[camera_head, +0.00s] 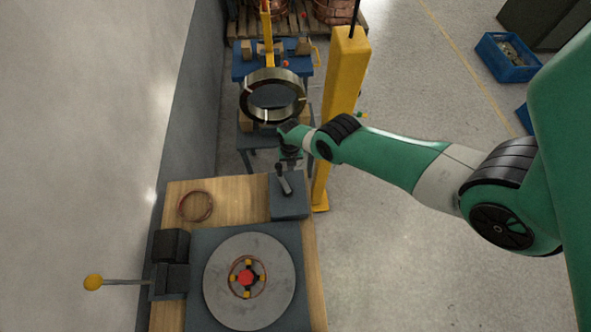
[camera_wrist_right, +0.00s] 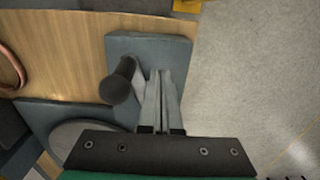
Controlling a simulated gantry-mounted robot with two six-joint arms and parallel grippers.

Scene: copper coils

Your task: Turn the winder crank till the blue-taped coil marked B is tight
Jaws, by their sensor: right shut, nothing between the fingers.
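The crank has a dark knob (camera_wrist_right: 117,86) and a short grey arm on a grey box (camera_head: 290,206) at the right edge of the wooden bench. My right gripper (camera_wrist_right: 160,74) is shut and empty, with its fingers right beside the knob. Whether they touch the crank I cannot tell. In the head view the right gripper (camera_head: 287,163) is over the box. A round grey winder plate (camera_head: 222,292) bears a red hub with yellow pieces and a thin copper coil around it. No blue tape or letter B can be read. My left gripper is out of view.
A loose copper coil (camera_head: 196,206) lies on the bench (camera_head: 228,188). A lever with a yellow ball (camera_head: 93,283) sticks out left. A yellow post (camera_head: 342,85) stands behind the crank box. A large dark ring (camera_head: 272,80) sits beyond the bench.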

